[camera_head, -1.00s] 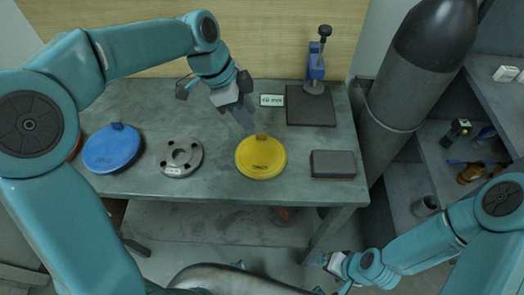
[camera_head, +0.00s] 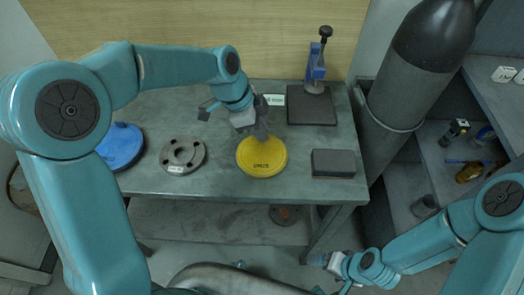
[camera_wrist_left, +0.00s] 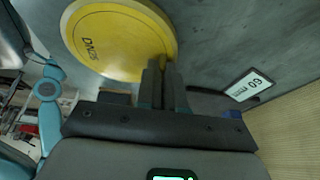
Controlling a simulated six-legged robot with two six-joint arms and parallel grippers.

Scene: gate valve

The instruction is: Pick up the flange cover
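The yellow flange cover (camera_head: 262,160) is a round disc with dark lettering. It lies flat on the workbench. My left gripper (camera_head: 261,135) is at its far edge, where its small upright tab is hidden by the fingers. In the left wrist view the yellow cover (camera_wrist_left: 110,42) is at the upper left. The left fingers (camera_wrist_left: 163,78) are close together at its rim, apparently shut on the tab. My right gripper (camera_head: 322,260) is small, low and in front of the bench, away from the cover; its fingers are too small to judge.
A blue disc (camera_head: 121,147) and a grey flange ring (camera_head: 183,155) lie to the left on the bench (camera_head: 215,180). A dark block (camera_head: 333,163) lies to the right. A blue stand (camera_head: 315,72) on a dark plate (camera_head: 311,106) and a white label (camera_head: 274,100) are behind.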

